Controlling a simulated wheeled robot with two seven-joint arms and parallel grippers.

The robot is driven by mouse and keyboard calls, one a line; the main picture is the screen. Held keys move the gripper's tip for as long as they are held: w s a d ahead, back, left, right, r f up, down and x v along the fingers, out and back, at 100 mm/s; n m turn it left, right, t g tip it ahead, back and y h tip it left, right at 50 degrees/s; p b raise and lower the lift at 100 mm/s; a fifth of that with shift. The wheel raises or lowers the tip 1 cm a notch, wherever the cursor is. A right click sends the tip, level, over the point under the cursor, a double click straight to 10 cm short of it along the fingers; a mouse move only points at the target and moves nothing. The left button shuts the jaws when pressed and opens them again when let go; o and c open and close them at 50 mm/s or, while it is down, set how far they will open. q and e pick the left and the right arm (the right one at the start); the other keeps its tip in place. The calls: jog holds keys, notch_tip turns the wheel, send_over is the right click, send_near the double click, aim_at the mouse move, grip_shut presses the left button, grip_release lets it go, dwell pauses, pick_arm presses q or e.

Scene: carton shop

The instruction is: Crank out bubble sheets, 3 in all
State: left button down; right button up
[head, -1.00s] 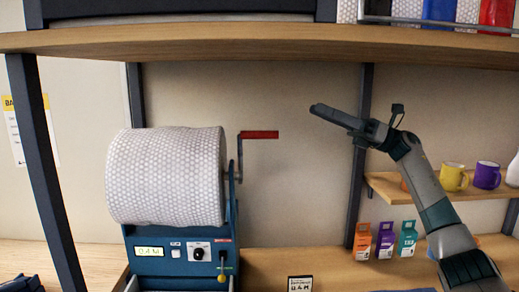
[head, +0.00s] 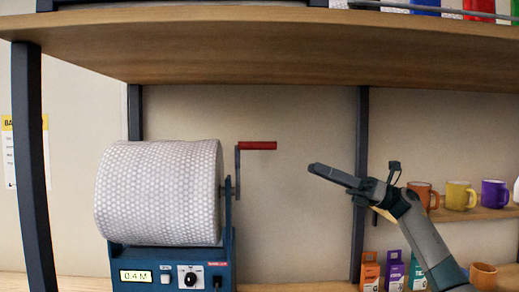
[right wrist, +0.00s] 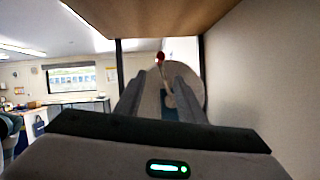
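The bubble roll (head: 160,192), white and dimpled, sits on a blue dispenser (head: 225,255) whose display (head: 136,276) reads 0.4 M. The crank with its red handle (head: 257,145) is on the roll's right side, arm pointing up and handle sticking out to the right. My right gripper (head: 312,170) is to the right of the handle and a little lower, apart from it. In the right wrist view its two fingers (right wrist: 160,82) are spread and empty, with the red handle (right wrist: 160,57) beyond them. My left gripper is not in view. No cut sheet is visible.
A wooden shelf (head: 250,55) spans above the dispenser, with dark posts (head: 361,190) at its sides. Mugs (head: 459,195) stand on a small shelf at right, and small cartons (head: 394,272) stand below. The space between handle and gripper is clear.

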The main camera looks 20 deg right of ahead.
aim_at(260, 145)
jog(key=shift+a+r, duration=0.1)
jog(key=shift+a, duration=0.05)
